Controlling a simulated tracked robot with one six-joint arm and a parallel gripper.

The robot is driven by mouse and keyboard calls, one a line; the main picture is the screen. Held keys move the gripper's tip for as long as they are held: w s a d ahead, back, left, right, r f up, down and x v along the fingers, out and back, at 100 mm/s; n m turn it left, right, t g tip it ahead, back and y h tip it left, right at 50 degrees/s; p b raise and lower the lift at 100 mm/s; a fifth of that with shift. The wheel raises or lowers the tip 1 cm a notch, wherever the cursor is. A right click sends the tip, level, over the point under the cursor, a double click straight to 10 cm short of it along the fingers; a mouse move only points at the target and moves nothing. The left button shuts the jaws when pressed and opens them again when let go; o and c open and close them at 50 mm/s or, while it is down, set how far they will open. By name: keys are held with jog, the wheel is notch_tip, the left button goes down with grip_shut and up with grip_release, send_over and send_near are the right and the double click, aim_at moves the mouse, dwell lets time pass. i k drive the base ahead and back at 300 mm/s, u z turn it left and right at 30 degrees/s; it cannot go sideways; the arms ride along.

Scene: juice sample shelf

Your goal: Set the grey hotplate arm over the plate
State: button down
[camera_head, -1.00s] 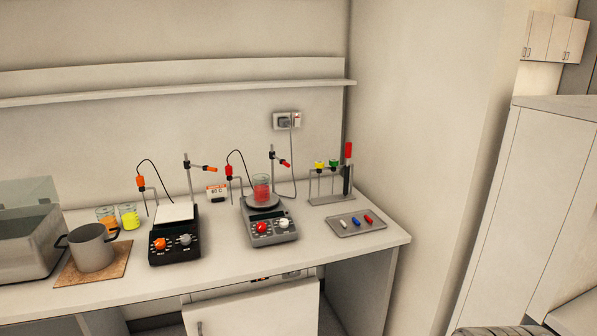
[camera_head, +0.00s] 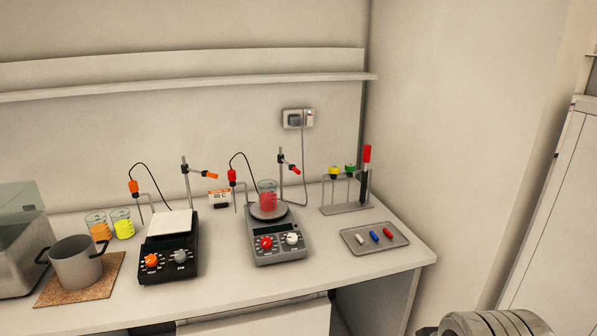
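The grey hotplate (camera_head: 276,244) stands on the bench, right of the black hotplate (camera_head: 168,262). A beaker of red liquid (camera_head: 268,195) sits on its round plate (camera_head: 270,211). Behind it a thin upright rod carries a short arm with a red end (camera_head: 294,170), which points to the right, away from the beaker. A red-topped probe (camera_head: 232,176) with a black cable stands at the plate's left. A grey ribbed, rounded part at the bottom right edge appears to be mine; my gripper's fingers are not visible.
A tray (camera_head: 347,241) with small white, blue and red bars lies right of the grey hotplate. A rack (camera_head: 345,209) stands behind it. A pot (camera_head: 77,264) on a cork mat and two beakers are at left. The bench front is clear.

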aim_at(281, 159)
jog(key=u, duration=0.55)
jog(key=i, duration=1.15)
jog(key=u, duration=0.55)
